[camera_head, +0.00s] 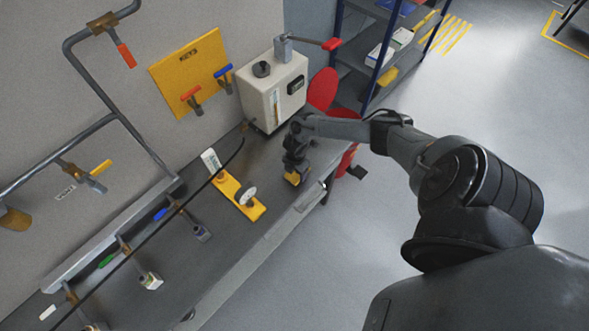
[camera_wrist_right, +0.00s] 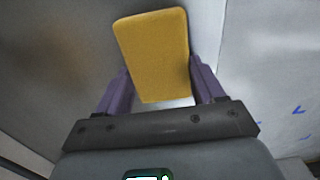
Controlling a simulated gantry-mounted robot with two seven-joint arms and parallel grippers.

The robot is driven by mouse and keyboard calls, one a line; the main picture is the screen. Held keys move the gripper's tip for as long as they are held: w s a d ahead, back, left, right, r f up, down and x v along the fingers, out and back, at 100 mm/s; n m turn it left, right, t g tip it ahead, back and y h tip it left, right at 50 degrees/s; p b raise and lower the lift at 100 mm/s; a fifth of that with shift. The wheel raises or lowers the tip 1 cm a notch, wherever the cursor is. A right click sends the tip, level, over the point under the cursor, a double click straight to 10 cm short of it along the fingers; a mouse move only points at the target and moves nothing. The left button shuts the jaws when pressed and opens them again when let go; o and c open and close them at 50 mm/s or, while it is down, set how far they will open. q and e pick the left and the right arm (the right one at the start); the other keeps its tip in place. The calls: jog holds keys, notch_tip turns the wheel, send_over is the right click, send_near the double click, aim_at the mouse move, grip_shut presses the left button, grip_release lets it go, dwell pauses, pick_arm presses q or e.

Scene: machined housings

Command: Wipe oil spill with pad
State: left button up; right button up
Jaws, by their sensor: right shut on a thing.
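A yellow pad (camera_head: 292,178) is held by my right gripper (camera_head: 295,165) at the right end of the dark workbench (camera_head: 230,248). In the right wrist view the pad (camera_wrist_right: 152,55) is a flat yellow block between the two purple fingers of the right gripper (camera_wrist_right: 158,92), which is shut on it. The pad is low over the bench near its front edge; I cannot tell whether it touches the surface. I cannot make out an oil spill clearly; a faint brownish tint shows at the left of the wrist view. My left gripper is not in view.
A yellow bracket with a gauge (camera_head: 239,195) lies left of the right gripper. A cream box (camera_head: 272,93) stands behind it, with a red stool (camera_head: 322,88) beside it. Valves and pipes line the wall. A shelf (camera_head: 380,60) stands at the back; the floor at right is clear.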

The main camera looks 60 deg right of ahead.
jog(key=r, duration=0.1)
jog(key=r+p, duration=0.1)
jog(key=r, duration=0.1)
jog(key=r+p, duration=0.1)
jog(key=shift+w+d+r, duration=0.15)
jog(key=shift+w+r, duration=0.05)
jog(key=shift+w, duration=0.2)
jog(key=shift+r+p, duration=0.3)
jog(key=shift+p, duration=0.15)
notch_tip(320, 180, up, 3)
jog(key=p, duration=0.3)
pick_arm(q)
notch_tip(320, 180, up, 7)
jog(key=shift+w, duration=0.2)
